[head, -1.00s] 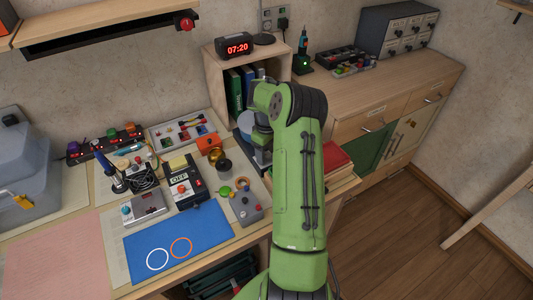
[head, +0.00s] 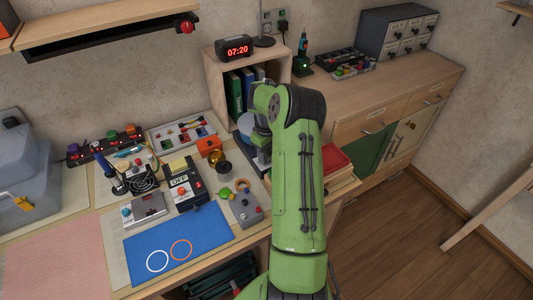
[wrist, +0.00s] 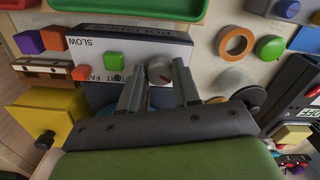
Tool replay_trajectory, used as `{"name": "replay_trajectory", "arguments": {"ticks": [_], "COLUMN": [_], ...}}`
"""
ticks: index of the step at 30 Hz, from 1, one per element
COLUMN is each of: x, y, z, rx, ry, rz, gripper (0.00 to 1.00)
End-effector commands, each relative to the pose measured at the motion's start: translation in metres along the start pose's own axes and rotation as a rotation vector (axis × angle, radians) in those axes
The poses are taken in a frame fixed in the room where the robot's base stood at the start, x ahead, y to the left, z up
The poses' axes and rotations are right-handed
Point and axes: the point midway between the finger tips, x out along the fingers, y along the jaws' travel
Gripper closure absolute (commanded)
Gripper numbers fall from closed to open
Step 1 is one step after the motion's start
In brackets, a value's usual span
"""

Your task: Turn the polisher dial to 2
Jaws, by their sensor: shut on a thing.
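The polisher panel (wrist: 140,45) shows in the wrist view as a pale face with a dark band of lettering, with SLOW and FAST printed on it. Its round grey dial (wrist: 159,70) has a small red mark near its lower edge. My gripper (wrist: 160,64) has one finger on each side of the dial and is shut on it. The fingers hide part of the panel lettering, and I cannot read the dial setting. In the head view my green arm reaches over the bench, and it hides the gripper and the dial.
A green button (wrist: 113,60) sits on the panel left of the dial. An orange ring (wrist: 236,43) and a yellow block (wrist: 45,110) lie near. In the head view a blue mat (head: 180,243) and a black OFF box (head: 183,185) stand left of my arm. A clock (head: 235,48) stands behind.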

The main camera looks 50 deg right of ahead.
Motion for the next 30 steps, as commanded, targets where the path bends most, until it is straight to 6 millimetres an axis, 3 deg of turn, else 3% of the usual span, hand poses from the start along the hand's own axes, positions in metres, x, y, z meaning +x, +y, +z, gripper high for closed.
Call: {"name": "replay_trajectory", "arguments": {"ticks": [30], "x": [-0.0011], "y": [0.0004], "z": [-0.0008], "rx": [0.931], "ry": [0.004], "rz": [0.001], "gripper": [0.99]}}
